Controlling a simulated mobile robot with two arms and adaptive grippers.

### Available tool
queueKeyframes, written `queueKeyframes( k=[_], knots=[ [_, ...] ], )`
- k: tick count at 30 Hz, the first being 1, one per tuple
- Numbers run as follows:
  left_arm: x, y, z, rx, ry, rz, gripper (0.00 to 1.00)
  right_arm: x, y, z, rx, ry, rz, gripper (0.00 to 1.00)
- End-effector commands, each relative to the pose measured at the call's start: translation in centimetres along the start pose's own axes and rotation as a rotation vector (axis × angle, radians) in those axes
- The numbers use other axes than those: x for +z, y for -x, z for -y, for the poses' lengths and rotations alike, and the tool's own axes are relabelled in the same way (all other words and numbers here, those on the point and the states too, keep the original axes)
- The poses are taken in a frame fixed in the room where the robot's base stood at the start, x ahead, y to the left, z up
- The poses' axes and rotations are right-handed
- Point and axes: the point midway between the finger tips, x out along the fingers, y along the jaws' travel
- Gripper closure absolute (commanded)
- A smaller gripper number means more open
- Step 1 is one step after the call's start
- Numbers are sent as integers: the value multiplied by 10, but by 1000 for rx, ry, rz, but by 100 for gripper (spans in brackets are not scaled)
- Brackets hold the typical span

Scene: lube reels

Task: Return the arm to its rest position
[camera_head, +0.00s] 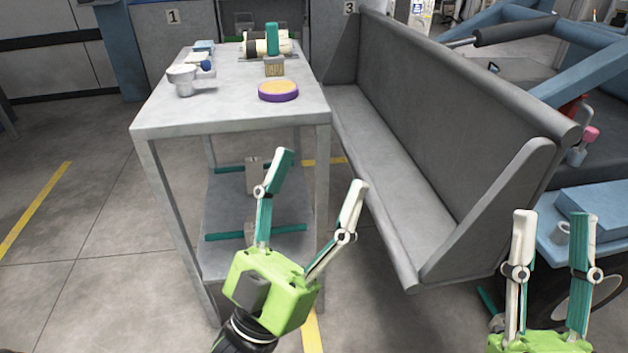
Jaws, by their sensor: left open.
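My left gripper (323,168) is open and empty. Its green body is at the lower middle of the head view, and its fingers point up in front of the grey table (165,122). My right gripper (552,215) is at the lower right, with its two fingers upright and spread apart. Nothing shows between its fingers. Most of the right arm is outside the picture.
The table holds a purple and yellow round item (278,91), a pale cup (183,80) and several small things. A grey bench (390,150) stands right of the table. A blue cart (555,235) is at the right edge. Open floor (80,250) lies left.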

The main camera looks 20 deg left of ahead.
Motion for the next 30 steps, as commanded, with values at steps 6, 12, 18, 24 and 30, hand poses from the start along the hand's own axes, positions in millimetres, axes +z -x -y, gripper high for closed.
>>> queueKeyframes(
  k=[6,12,18,24,30],
  knots=[
    [1,0,0,0,-1,2,35,0,0,0,0,0,0,64],
    [8,-2,1,0,-2,25,35,6,-2,0,0,1,20,64],
    [94,4,4,-4,-10,287,35,92,4,-4,4,9,281,64],
    [217,80,12,-15,-20,729,35,215,79,-12,15,19,724,64],
    [283,210,21,-31,-26,1167,35,282,208,-21,31,25,1161,64]
  ],
)
